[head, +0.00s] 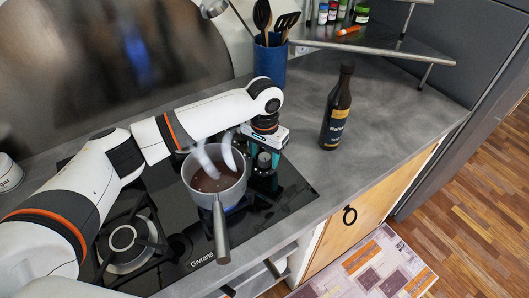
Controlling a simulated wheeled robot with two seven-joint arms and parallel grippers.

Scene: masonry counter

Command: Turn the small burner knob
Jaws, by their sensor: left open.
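My left gripper (264,172) points down over the right part of the black glass hob (292,195), just right of the saucepan. Its fingers are apart. A small dark, round-topped piece (264,159) shows between them; I cannot tell whether it is a burner knob or part of the gripper. The small burner knob is not clearly seen. The grey saucepan (226,197) holds brown liquid and steams, with its handle toward the front. A blue glow shows beneath it. My right gripper is not in view.
A dark bottle (336,110) stands on the grey counter (385,110) to the right. A blue utensil holder (270,62) stands behind my wrist. Another burner (123,237) with a black grate is at left. The counter between hob and bottle is clear.

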